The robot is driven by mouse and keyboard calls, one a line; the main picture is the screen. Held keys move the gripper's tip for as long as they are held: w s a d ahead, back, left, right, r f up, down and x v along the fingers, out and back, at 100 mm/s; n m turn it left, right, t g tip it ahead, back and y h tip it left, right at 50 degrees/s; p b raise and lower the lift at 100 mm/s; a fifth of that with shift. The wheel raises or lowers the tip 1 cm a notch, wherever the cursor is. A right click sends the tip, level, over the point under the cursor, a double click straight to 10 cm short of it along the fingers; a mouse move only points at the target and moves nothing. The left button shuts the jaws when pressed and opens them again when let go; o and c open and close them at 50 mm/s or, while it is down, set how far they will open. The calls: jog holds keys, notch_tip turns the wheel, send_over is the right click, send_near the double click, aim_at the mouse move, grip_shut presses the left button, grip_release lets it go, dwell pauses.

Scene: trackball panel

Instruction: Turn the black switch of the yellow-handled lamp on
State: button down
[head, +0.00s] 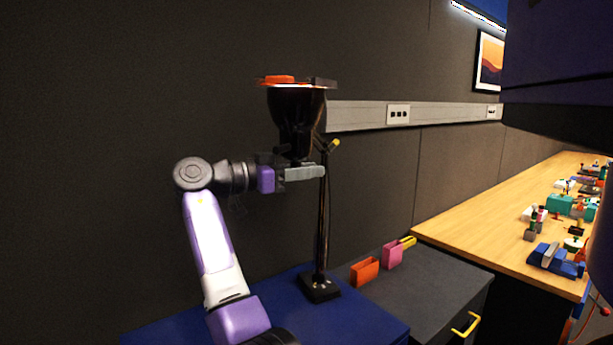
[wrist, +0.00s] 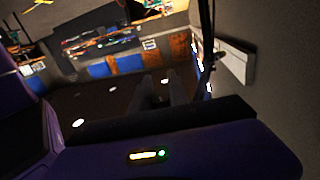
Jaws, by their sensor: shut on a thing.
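The lamp (head: 322,230) has a thin black pole on a black base (head: 320,287) and stands upright. A small yellow handle (head: 335,143) sticks out near the pole's top. The wide black lamp head (head: 296,108) has an orange piece (head: 278,80) on top. My gripper (head: 305,172) is level, just under the head, and its grey finger crosses in front of the pole. It is shut on a black part of the lamp below the head; the finger hides most of that part. I cannot make out the switch. The wrist view is dark and shows no clear grip.
The lamp base is on a blue cabinet top (head: 375,325). Beside it, a dark cabinet (head: 435,275) bears orange (head: 364,271) and pink (head: 392,254) holders. A wooden bench (head: 480,220) with several items runs to the right. A wall rail (head: 360,116) passes behind the lamp.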

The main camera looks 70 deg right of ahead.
jog(key=shift+s+a+m+g+y, duration=0.1)
jog(key=shift+s+m+g+y, duration=0.05)
jog(key=shift+m+g+y, duration=0.7)
jog(key=c, duration=1.3)
grip_release()
jog(key=shift+o, duration=0.2)
jog(key=shift+a, duration=0.1)
jog(key=b+v, duration=0.1)
jog(key=v, duration=0.6)
jog(key=shift+w, duration=0.3)
jog(key=shift+a, duration=0.2)
